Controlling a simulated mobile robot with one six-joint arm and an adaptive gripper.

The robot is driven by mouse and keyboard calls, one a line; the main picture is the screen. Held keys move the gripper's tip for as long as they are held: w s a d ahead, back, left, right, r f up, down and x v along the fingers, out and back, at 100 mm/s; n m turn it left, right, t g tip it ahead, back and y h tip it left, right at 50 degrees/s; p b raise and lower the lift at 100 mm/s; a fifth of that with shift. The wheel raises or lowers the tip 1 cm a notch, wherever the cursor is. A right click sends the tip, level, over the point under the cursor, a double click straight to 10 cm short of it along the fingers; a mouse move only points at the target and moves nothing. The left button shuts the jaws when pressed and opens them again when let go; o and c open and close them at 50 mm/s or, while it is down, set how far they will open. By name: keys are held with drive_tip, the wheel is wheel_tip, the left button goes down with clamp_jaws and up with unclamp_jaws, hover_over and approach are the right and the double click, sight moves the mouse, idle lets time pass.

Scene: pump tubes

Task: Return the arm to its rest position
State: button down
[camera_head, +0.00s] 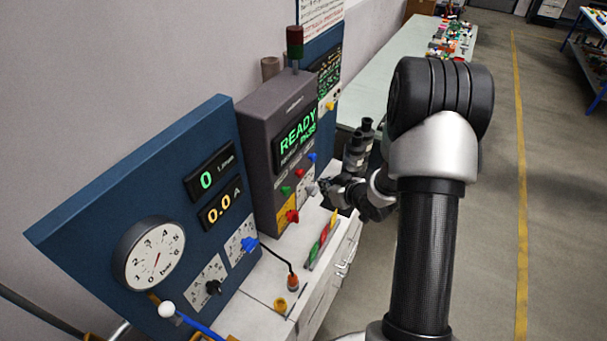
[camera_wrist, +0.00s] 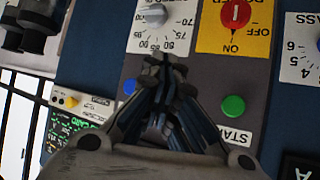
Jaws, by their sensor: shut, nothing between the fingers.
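My gripper (camera_head: 331,188) is at the grey control box (camera_head: 257,165) in the head view, in front of its lower right part. In the wrist view my gripper (camera_wrist: 165,62) has its fingers together, with nothing between them. Its tips overlap the lower edge of a white dial plate with a grey knob (camera_wrist: 154,15). A green button (camera_wrist: 233,106) is to the right of the fingers, and a red rotary switch (camera_wrist: 235,14) on a yellow plate is above it. I cannot tell whether the tips touch the panel. My arm (camera_head: 425,240) is bent, in front of the bench.
The box display (camera_head: 297,138) reads READY. A blue panel (camera_head: 130,215) with a round gauge (camera_head: 149,254) stands at left. Dark cylinders (camera_head: 357,150) stand behind my gripper. The white bench (camera_head: 255,315) carries coloured parts and a cable plug (camera_head: 293,283). The floor (camera_head: 560,200) at right is clear.

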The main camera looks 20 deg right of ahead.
drive_tip(key=s+a+r+m+g+h+b, duration=0.1)
drive_tip(key=s+a+r+g+h+b, duration=0.3)
drive_tip(key=s+r+b, duration=0.55)
drive_tip(key=s+a+f+g+y+b, duration=0.1)
drive_tip(key=s+a+b, duration=0.3)
drive_tip(key=s, duration=0.7)
drive_tip(key=s+a+f+g+y+b, duration=0.1)
drive_tip(key=s+a+f+b, duration=0.1)
drive_tip(key=s+a, duration=0.7)
drive_tip(key=shift+s+a+f+m+y+b, duration=0.15)
drive_tip(key=shift+s+a+m+y+b, duration=0.15)
drive_tip(key=shift+s+b, duration=0.6)
drive_tip(key=shift+d, duration=0.1)
